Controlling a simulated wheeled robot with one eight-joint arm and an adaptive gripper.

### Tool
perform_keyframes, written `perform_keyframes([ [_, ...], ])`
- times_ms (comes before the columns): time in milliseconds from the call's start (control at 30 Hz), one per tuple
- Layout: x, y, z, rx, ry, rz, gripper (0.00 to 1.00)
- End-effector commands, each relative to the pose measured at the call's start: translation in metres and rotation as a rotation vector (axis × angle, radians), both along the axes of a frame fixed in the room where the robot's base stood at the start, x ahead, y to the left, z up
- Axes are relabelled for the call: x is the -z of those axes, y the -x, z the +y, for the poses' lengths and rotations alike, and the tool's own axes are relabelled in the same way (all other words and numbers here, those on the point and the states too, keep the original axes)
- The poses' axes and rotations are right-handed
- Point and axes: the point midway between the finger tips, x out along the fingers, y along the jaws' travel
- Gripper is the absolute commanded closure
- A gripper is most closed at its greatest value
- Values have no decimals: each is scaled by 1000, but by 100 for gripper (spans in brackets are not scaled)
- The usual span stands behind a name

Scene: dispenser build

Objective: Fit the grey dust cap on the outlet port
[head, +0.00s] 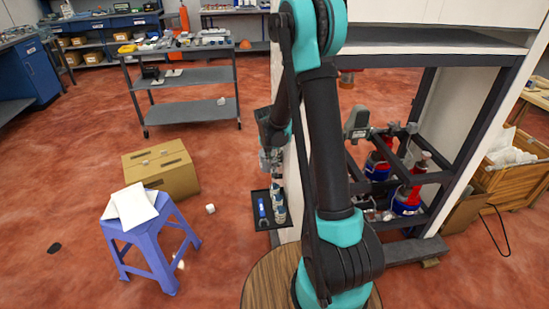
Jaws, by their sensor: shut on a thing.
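My gripper (271,168) points down beside the left side of the white cabinet frame (301,185), partly behind my arm. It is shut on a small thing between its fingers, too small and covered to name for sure. I cannot make out the grey dust cap by itself. I cannot pick out the outlet port either; my arm hides part of the cabinet. Inside the open frame, red and blue cylinders (407,200) stand among dark bars, with a grey-green part (357,122) above them.
Below my gripper a black tray (262,222) on the floor holds a blue item (262,209) and silvery round parts (281,214). A purple stool (150,241) and a cardboard box (162,172) stand left. A grey cart (188,103) stands behind. Red floor between is mostly clear.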

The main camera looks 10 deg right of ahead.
Motion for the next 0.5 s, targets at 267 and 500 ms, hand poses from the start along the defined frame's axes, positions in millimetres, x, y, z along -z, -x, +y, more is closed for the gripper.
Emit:
perform_keyframes([
  [267, 6, 0, 0, 0, 0, 0, 97],
  [500, 8, 0, 0, 0, 0, 0, 97],
])
